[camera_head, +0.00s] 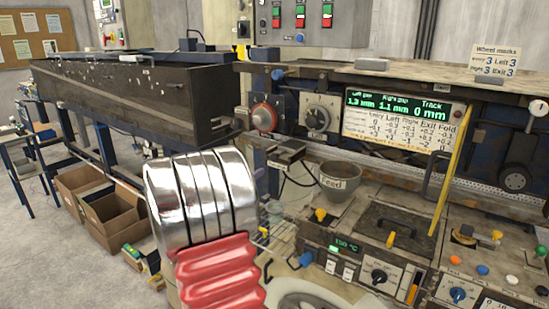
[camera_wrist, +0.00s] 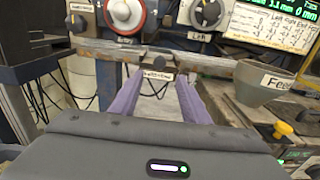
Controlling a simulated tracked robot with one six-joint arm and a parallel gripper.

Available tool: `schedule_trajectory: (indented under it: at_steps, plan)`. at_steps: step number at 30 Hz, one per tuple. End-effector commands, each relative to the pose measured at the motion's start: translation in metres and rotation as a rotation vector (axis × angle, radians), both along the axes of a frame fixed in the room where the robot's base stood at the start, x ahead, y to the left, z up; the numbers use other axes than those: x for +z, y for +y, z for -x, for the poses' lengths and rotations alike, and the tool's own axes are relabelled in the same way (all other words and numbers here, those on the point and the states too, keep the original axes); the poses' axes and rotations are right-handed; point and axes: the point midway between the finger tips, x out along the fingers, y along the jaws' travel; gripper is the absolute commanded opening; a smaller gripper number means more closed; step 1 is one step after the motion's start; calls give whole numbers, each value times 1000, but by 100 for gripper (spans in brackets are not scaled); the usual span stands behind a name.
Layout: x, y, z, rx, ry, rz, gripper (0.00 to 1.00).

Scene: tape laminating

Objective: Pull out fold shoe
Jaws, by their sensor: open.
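A small dark slide with a black knob and a white label (camera_wrist: 158,74) is at the front edge of the bench in the wrist view. The label is too small to read surely, but this looks like the fold shoe. In the head view a dark block (camera_head: 290,150) at the bench edge, left of the feed cup, appears to be the same part. My gripper (camera_wrist: 158,92) is open, with its two purple fingers apart and pointing at the knob. The label shows between the fingertips, and nothing is held. I cannot tell whether the fingers touch it. My arm hides part of the bench in the head view.
The grey feed cup (camera_head: 340,182) stands just right of the slide. A red-ringed dial (camera_head: 264,117) and a black-knobbed dial (camera_head: 317,118) sit above it. A gap display (camera_head: 401,107) is farther right. Cardboard boxes (camera_head: 118,222) are on the floor at left.

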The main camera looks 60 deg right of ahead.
Motion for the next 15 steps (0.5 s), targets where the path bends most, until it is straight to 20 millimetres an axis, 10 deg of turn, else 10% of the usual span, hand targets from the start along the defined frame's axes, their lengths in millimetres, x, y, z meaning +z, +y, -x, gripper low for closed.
schedule_trajectory:
  at_steps: [15]
  plan:
    - [-1,-53,10,-4,-2,-2,42]
